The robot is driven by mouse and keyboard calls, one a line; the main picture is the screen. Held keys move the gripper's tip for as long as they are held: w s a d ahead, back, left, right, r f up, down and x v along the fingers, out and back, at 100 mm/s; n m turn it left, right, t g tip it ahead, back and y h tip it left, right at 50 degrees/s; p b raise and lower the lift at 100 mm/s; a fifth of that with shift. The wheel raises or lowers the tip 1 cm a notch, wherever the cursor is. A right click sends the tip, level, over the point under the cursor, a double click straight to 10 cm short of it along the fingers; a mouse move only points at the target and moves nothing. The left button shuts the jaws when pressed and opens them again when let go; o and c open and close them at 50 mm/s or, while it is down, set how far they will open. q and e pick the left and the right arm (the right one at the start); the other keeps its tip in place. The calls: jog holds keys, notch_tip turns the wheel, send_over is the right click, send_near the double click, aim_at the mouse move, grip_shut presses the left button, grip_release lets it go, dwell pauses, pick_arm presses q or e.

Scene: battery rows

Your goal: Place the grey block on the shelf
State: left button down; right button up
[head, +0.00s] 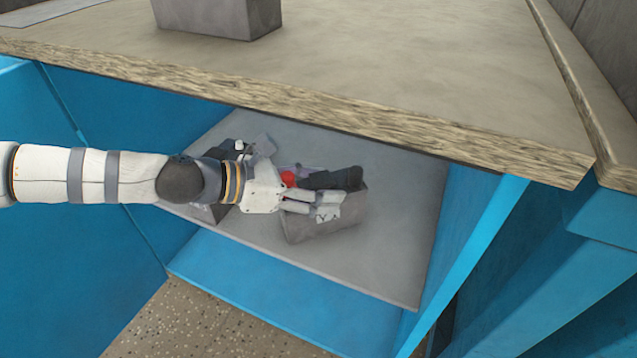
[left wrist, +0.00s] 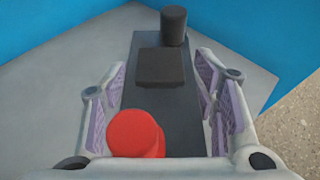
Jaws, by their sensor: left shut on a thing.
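A grey block (head: 322,221) with a red cap and black parts on top is at the grey shelf (head: 400,240) inside the blue unit. My left gripper (head: 325,203) reaches in from the left and is shut on this block. In the left wrist view the block (left wrist: 155,115) stands between the purple finger pads, with its red cap (left wrist: 135,134) near and a black post (left wrist: 173,25) far. I cannot tell whether its base touches the shelf. My right gripper is not in view.
Another dark-topped block (head: 207,212) is on the shelf to the left, partly hidden by my left arm. A wooden worktop (head: 400,70) overhangs the shelf and carries another grey block (head: 220,18). The right part of the shelf is bare, up to a blue side panel (head: 465,255).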

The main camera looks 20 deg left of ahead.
pick_arm(q)
jog(key=c, duration=0.6)
grip_release()
jog(key=shift+r, duration=0.1)
jog(key=shift+s+a+r, duration=0.15)
jog(key=shift+a+r, duration=0.05)
jog(key=shift+a, duration=0.05)
jog(key=p+v, duration=0.3)
jog(key=v, duration=0.8)
jog(key=shift+s+a, duration=0.15)
jog(key=shift+s, duration=0.05)
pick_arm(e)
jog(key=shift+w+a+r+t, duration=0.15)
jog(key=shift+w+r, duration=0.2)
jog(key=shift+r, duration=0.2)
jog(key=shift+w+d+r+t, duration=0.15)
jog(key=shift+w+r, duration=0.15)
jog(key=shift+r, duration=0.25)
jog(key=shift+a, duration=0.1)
